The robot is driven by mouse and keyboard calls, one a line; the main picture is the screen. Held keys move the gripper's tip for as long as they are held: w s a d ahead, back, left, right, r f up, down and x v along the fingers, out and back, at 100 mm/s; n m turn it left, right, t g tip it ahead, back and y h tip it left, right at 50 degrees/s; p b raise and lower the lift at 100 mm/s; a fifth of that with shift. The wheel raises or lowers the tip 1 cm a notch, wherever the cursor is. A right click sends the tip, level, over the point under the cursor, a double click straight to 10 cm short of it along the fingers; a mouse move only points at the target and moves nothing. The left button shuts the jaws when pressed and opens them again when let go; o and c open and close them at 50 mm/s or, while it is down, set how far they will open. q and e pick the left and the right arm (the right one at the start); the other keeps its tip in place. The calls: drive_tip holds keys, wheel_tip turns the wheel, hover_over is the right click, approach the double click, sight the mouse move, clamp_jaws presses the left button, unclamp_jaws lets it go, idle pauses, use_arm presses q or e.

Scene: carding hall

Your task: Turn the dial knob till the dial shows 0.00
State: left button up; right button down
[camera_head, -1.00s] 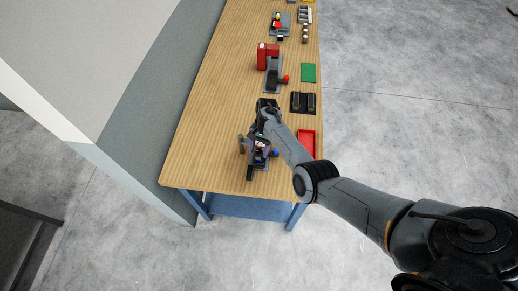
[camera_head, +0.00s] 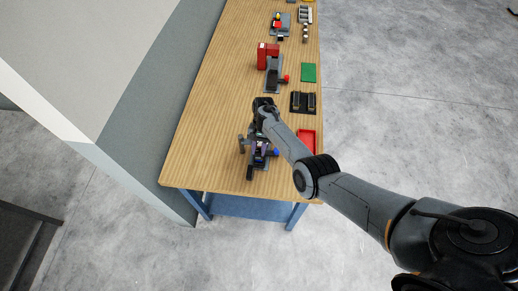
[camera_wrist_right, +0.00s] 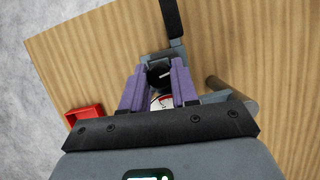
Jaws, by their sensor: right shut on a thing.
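The dial knob (camera_wrist_right: 160,73) is black with a white line on it, in the right wrist view. My right gripper (camera_wrist_right: 159,80) has purple fingers on either side of it and is shut on the knob. Part of the dial face (camera_wrist_right: 163,102), white with red marks, shows between the fingers; its reading cannot be made out. In the head view my right gripper (camera_head: 260,147) is over the grey dial device (camera_head: 259,161) near the table's front end, and covers much of it. My left gripper is not in view.
A red tray (camera_head: 306,136) lies right of the device and also shows in the wrist view (camera_wrist_right: 84,114). A black block holder (camera_head: 302,103), a green pad (camera_head: 308,72) and a red-and-grey fixture (camera_head: 273,75) are farther back. Bare wood (camera_head: 205,150) is to the left.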

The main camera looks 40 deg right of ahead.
drive_tip(key=n+g+h, duration=0.1)
drive_tip(key=n, duration=0.2)
drive_tip(key=shift+n, duration=0.3)
drive_tip(key=n+h, duration=0.1)
drive_tip(key=n, duration=0.2)
drive_tip(key=shift+w+a+b, duration=0.1)
drive_tip(key=shift+b, duration=0.2)
drive_tip(key=shift+n+g+h, duration=0.3)
drive_tip(key=shift+n+h, duration=0.1)
drive_tip(key=shift+n, duration=0.5)
drive_tip(key=c, duration=0.9)
unclamp_jaws()
drive_tip(key=shift+o, duration=0.2)
